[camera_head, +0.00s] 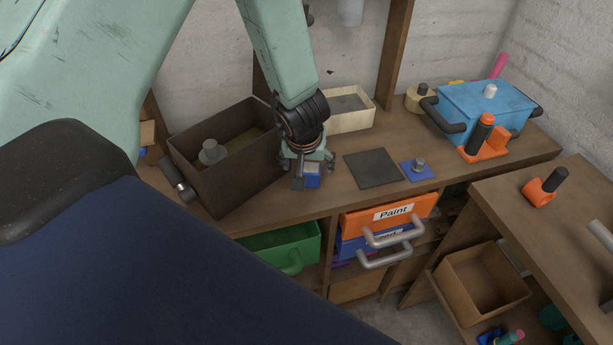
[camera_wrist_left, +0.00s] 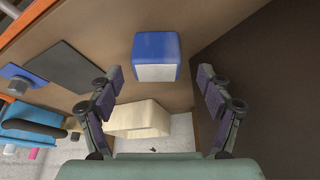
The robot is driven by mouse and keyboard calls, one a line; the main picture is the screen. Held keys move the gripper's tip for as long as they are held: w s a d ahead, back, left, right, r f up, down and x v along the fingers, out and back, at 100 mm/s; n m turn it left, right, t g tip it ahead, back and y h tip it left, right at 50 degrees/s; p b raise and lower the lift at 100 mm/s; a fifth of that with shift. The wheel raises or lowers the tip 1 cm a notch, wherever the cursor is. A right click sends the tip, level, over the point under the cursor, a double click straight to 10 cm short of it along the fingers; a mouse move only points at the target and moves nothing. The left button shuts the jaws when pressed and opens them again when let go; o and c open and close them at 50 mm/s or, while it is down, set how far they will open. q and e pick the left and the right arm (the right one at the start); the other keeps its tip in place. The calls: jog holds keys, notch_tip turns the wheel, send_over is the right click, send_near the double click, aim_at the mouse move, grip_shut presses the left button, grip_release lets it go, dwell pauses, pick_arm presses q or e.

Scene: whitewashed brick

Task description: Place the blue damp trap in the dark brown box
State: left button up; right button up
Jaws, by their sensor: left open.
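The blue damp trap (camera_head: 313,178), a small blue block with a white face, sits on the wooden bench just right of the dark brown box. It also shows in the left wrist view (camera_wrist_left: 157,50). My left gripper (camera_head: 313,165) is open over it, pointing down, and partly hides it from the head. In the left wrist view the damp trap lies beyond the parted fingers (camera_wrist_left: 160,82), with nothing held between them. The dark brown box (camera_head: 250,186) is open-topped, with a grey knobbed object inside. Its dark wall (camera_wrist_left: 262,75) fills the right of the wrist view. My right gripper is out of view.
A light wooden box (camera_head: 351,123) stands behind the gripper. A black square mat (camera_head: 371,168) and a blue plate with a grey knob (camera_head: 417,172) lie to the right. A blue toolbox (camera_head: 470,103) stands farther right. Drawers, including an orange one (camera_head: 370,224), are below the bench.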

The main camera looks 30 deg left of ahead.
pick_arm(q)
jog(key=shift+x, duration=1)
jog(key=shift+w+a+f, duration=0.1)
jog(key=shift+w+f, duration=0.05)
jog(key=shift+f, duration=0.2)
jog(key=shift+w+d+b, duration=0.15)
jog(key=shift+d+b, duration=0.1)
jog(key=shift+b, duration=0.05)
jog(key=shift+d+r, duration=0.25)
jog(key=shift+d, duration=0.1)
jog(key=shift+a+f, duration=0.2)
jog(key=shift+a, duration=0.4)
jog(key=c, duration=0.3)
jog(key=shift+c, duration=1)
jog(key=shift+d+r, duration=0.1)
jog(key=shift+d, duration=0.35)
jog(key=c, duration=0.5)
jog(key=shift+a, duration=0.35)
jog(key=c, duration=0.4)
